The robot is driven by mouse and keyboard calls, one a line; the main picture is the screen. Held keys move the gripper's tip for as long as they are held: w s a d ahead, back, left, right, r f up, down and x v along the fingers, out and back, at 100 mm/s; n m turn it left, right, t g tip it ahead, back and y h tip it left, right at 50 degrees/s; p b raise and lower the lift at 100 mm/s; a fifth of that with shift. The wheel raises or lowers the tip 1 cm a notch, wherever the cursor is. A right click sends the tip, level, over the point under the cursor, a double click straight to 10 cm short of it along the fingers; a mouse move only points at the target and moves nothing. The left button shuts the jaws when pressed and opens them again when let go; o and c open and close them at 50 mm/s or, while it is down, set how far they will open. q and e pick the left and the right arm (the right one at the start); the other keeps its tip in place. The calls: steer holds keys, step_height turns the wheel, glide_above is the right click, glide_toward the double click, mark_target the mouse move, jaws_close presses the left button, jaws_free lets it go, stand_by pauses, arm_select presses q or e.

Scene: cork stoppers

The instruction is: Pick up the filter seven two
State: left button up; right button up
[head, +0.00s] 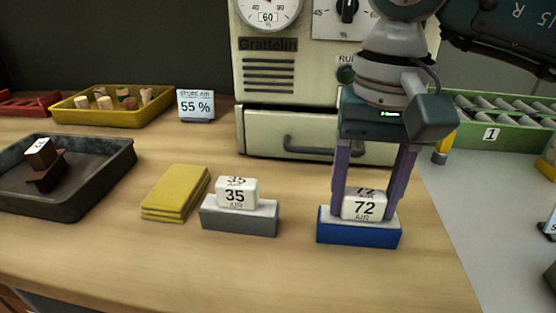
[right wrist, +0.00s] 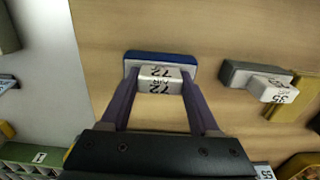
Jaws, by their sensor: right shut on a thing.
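The filter seven two (head: 364,206) is a white block marked "72 AIR", seated on a blue base (head: 358,234) on the wooden counter. My right gripper (head: 366,208) reaches down from above with one finger on each side of the white block and is shut on it. In the right wrist view, the filter (right wrist: 160,78) sits between the fingertips (right wrist: 160,80), with the blue base (right wrist: 140,56) behind it. A similar white filter marked "35 AIR" (head: 236,194) sits on a grey base (head: 240,217) to the left. My left gripper is not in view.
Yellow cloths (head: 175,194) lie left of the grey base. A dark tray (head: 100,190) holds a brown object, and a yellow tray (head: 75,117) holds corks. A cream machine (head: 270,80) with a drawer (head: 300,135) stands behind. The counter's front is clear.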

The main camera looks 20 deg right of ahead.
steer(key=c, duration=0.6)
